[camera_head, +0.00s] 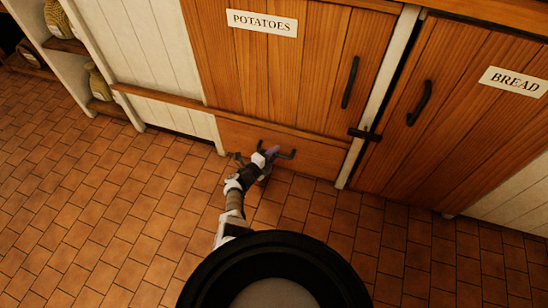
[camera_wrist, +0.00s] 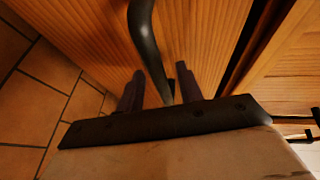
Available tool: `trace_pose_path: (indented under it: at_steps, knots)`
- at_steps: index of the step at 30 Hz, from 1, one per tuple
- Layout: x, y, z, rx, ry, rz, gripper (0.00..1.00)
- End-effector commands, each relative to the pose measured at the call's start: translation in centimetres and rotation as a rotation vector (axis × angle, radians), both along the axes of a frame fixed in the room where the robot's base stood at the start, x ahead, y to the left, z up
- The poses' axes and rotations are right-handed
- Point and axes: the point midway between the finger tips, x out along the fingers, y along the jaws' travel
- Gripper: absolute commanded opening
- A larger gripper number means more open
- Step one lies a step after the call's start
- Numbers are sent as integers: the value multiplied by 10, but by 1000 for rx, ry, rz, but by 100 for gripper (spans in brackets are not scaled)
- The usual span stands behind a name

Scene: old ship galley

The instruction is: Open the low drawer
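The low drawer (camera_head: 315,157) is a wide wooden front near the floor, under the door labelled POTATOES. It looks shut, flush with the frame. Its dark curved handle (camera_head: 288,155) is partly hidden by my gripper (camera_head: 270,153) in the head view. In the wrist view the handle (camera_wrist: 145,40) comes down between the two fingers of my gripper (camera_wrist: 160,88). The fingers are apart, with a gap visible on both sides of the handle, so the gripper looks open around it. The wooden front fills much of the wrist view.
Above the drawer is the POTATOES door (camera_head: 290,60) with a dark handle. The BREAD door (camera_head: 455,115) stands to its right, with a dark latch (camera_head: 364,135) between them. Shelves with jars (camera_head: 98,85) are at left. The tiled floor (camera_head: 110,200) is clear.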

Motion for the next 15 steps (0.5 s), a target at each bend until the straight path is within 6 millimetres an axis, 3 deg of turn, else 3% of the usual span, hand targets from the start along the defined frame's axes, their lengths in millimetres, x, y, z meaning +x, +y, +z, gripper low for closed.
trace_pose_path:
  at_steps: [10, 15]
  knots:
    - [3, -3, 0, -1, 0, 0, 36]
    - [3, -3, 0, -1, 0, 0, 14]
